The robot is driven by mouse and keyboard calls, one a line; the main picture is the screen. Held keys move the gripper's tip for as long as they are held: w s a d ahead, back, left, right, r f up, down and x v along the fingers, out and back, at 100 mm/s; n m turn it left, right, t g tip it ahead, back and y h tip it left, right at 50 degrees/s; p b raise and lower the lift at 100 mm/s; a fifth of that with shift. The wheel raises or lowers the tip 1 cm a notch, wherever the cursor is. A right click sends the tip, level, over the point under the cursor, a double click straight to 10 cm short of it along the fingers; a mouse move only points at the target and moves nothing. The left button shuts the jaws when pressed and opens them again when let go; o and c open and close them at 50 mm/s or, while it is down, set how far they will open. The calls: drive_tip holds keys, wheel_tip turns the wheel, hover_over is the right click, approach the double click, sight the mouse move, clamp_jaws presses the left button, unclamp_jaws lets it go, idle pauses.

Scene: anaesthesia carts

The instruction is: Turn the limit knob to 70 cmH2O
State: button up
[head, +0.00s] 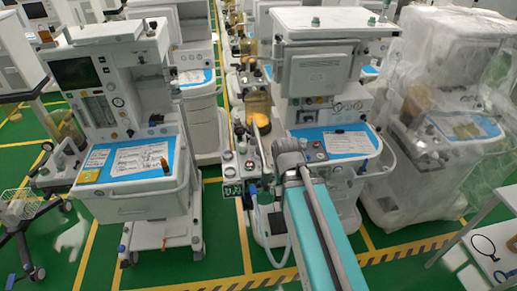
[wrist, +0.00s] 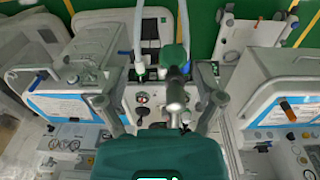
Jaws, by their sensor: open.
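In the wrist view, my gripper (wrist: 157,104) is open, with its two fingers spread wide apart. Between and beyond them stands a rounded green part (wrist: 175,56) above a metal cylinder (wrist: 175,96); it may be the limit knob, but I cannot be sure. No finger visibly touches it. No scale or setting can be read. Behind it is the machine's breathing-system panel (wrist: 132,95) with small round fittings. In the head view, the breathing module (head: 231,172) with a green display stands left of my wrist, which hides part of the machine and my fingers.
The middle anaesthesia cart (head: 318,75) has a blue work surface (head: 335,146) with a paper on it. Another cart (head: 128,120) stands to the left, and a plastic-covered one (head: 440,120) to the right. White hoses (wrist: 139,30) run near the green part. Green floor lies in front.

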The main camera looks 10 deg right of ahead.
drive_tip(key=w+d+r+n+t+h+b, duration=0.1)
drive_tip(key=w+d+n+t+b, duration=0.4)
drive_tip(key=w, duration=0.6)
drive_tip(key=w+d+n+t+h+b, duration=0.15)
drive_tip(key=w+n+t+b, duration=0.45)
drive_tip(key=w, duration=0.6)
drive_tip(key=w+d+r+n+t+h+b, duration=0.1)
drive_tip(key=w+d+n+t+b, duration=0.45)
drive_tip(key=w, duration=0.55)
drive_tip(key=w+a+f+n+y+b, duration=0.6)
drive_tip(key=n+y, duration=0.5)
drive_tip(key=n, duration=0.6)
drive_tip(key=f+n+g+y+b, duration=0.1)
drive_tip(key=f+n+g+b, duration=0.1)
drive_tip(key=f+n, duration=0.2)
drive_tip(key=a+f+n+g+y+b, duration=0.1)
drive_tip(key=f+n+g, duration=0.2)
drive_tip(key=f+n, duration=0.1)
drive_tip(key=a+f+n+g+y+b, duration=0.1)
drive_tip(key=f+n+g+y+b, duration=0.1)
drive_tip(key=f+n+g, duration=0.1)
drive_tip(key=shift+w+a+f+n+g+b, duration=0.1)
drive_tip(key=shift+f+n+g+b, duration=0.1)
drive_tip(key=shift+f+n, duration=0.3)
drive_tip(key=shift+a+f+n+g+b, duration=0.1)
drive_tip(key=shift+f+n+b, duration=0.05)
drive_tip(key=shift+f+n, duration=0.25)
drive_tip(key=shift+s+f+n+g, duration=0.2)
drive_tip(key=shift+f+n+g, duration=0.05)
drive_tip(key=shift+n+g, duration=0.1)
